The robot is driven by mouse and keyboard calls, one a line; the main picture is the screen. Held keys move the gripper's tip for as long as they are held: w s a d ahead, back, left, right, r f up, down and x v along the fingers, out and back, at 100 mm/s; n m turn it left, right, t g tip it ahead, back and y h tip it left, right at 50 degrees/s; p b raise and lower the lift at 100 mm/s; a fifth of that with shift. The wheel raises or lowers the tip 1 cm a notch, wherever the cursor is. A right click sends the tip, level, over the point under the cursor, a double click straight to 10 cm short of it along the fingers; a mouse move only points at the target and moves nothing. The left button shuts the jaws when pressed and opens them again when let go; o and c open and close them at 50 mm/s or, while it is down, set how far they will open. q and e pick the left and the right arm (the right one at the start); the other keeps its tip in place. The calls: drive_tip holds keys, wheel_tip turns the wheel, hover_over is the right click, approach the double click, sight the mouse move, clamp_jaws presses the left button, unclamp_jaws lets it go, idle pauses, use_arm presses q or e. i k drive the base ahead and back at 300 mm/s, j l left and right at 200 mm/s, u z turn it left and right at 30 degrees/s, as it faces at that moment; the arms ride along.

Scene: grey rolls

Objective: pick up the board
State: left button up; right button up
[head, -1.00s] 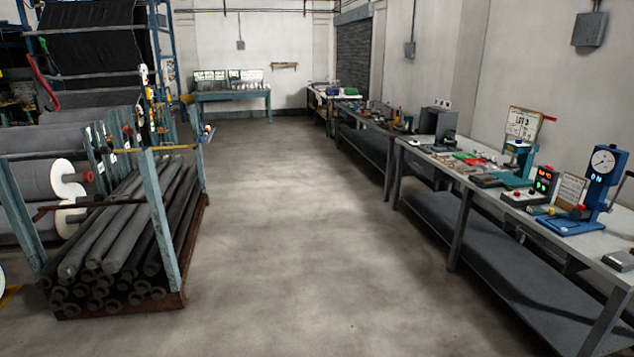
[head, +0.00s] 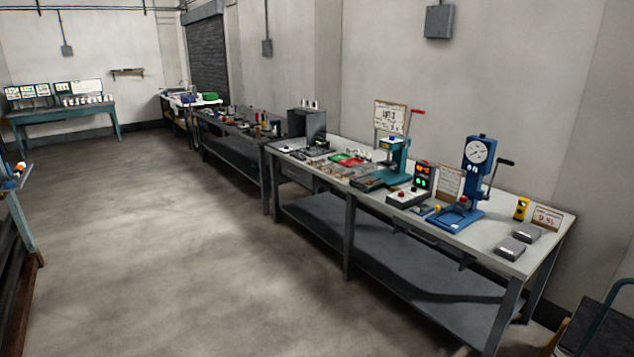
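Several board-like things are in the head view, and I cannot tell which is the task's board. A framed board with writing (head: 391,116) stands upright at the back of the near workbench, behind a teal press. A smaller brown-edged board (head: 451,184) leans between a control box and a blue gauge press. A small card with red figures (head: 547,217) stands near the bench's right end. Neither of my grippers is in view.
The near workbench (head: 485,237) runs along the right wall, with a blue gauge press (head: 477,160), a teal press (head: 396,155) and a control box (head: 423,178) on it. A dark cart (head: 600,325) is at bottom right. Open floor (head: 150,240) lies left of the benches.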

sight(319, 166)
drive_tip(key=i+j+z, duration=0.1)
drive_tip(key=i, duration=0.35)
drive_tip(key=i+j+z, duration=0.15)
drive_tip(key=i, duration=0.3)
drive_tip(key=i+j+z, duration=0.1)
drive_tip(key=i+j, duration=0.15)
drive_tip(key=i, duration=0.2)
drive_tip(key=i+j, duration=0.2)
drive_tip(key=i, duration=0.15)
drive_tip(key=i+j, duration=0.15)
drive_tip(key=i, duration=0.2)
drive_tip(key=i+j, duration=0.2)
drive_tip(key=i, duration=0.2)
